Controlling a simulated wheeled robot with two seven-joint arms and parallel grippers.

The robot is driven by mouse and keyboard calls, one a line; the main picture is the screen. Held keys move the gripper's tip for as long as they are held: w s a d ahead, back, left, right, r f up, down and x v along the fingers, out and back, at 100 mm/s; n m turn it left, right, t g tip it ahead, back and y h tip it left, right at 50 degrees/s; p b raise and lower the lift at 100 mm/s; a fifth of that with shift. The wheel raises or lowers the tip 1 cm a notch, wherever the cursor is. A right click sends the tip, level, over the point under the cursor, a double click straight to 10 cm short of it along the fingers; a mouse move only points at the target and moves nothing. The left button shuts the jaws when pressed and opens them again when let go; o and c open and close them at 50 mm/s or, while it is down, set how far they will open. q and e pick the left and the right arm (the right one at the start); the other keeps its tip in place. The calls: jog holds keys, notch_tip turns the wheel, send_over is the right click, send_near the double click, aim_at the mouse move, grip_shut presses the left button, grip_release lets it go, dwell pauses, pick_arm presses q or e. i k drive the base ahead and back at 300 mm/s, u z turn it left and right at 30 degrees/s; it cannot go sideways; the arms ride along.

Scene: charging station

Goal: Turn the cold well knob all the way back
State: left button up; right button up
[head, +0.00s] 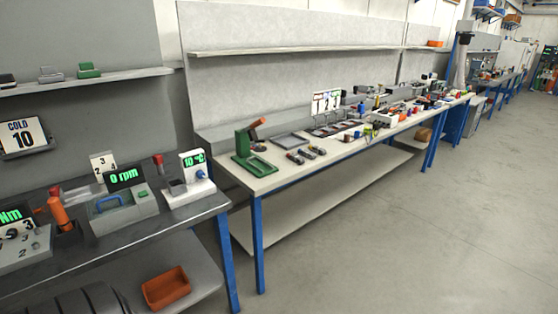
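The cold well (188,190) is a small white unit on the right end of the near dark bench, in the head view. Its upright panel has a green display (193,160) that reads about 10 °C. A small blue and white knob (201,174) shows below the display, and its exact angle is too small to tell. A dark block with a red-topped piece (158,160) is at the unit's left side. Neither of my grippers is in view.
A grey device reading "0 rpm" (124,205) stands left of the cold well. An orange bottle (59,212) and an "Nm" device (22,240) are further left. An orange bin (166,288) is on the lower shelf. The floor (400,240) at right is clear.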

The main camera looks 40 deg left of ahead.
aim_at(200, 173)
jog(key=z, duration=0.2)
jog(key=i, duration=1.9)
jog(key=u, duration=0.75)
jog(key=i, duration=0.9)
jog(key=u, duration=1.55)
jog(key=i, duration=0.6)
jog(key=u, duration=0.5)
